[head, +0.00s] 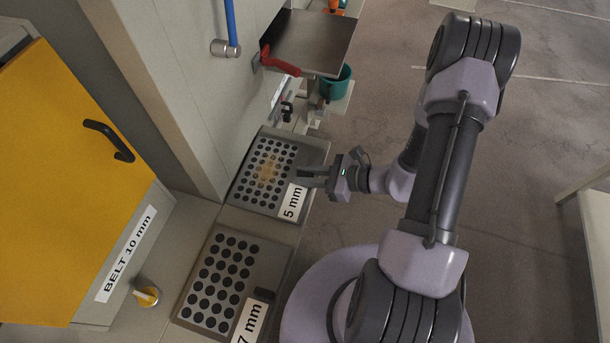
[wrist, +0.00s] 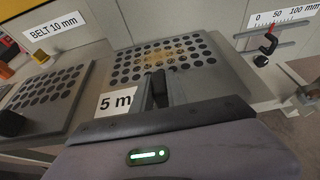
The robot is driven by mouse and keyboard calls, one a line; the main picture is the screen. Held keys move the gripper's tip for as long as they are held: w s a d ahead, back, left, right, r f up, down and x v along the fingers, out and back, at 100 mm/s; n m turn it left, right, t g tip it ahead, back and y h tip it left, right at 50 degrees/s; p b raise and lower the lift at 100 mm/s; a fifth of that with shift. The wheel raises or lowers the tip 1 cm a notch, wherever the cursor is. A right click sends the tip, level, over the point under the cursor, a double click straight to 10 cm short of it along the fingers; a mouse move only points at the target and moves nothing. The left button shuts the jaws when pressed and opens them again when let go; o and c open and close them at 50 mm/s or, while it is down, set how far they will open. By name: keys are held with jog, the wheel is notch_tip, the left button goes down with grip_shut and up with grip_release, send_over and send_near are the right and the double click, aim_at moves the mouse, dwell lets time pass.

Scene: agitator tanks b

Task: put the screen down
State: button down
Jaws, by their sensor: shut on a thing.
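The screen marked 5 mm (head: 241,198) is a grey plate with rows of dark round holes and a yellowish dusty patch. It lies flat or nearly so over the grey ledge, beyond the 7 mm screen in the head view. I cannot tell whether it touches the ledge. My gripper (head: 312,177) comes in from the right and is shut at the screen's near edge, beside the label. In the wrist view the fingers (wrist: 161,92) close on a dark handle (wrist: 158,86) at the edge of the 5 mm screen (wrist: 205,67), mostly hidden between them.
The 7 mm screen (head: 254,256), with larger holes and a dark handle (head: 264,295), lies on the ledge nearby. A red-handled metal plate (head: 315,42) and green cup (head: 337,82) are beyond. Open floor lies right.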

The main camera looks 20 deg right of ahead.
jog(key=shift+f, duration=0.15)
jog(key=c, duration=1.3)
grip_release()
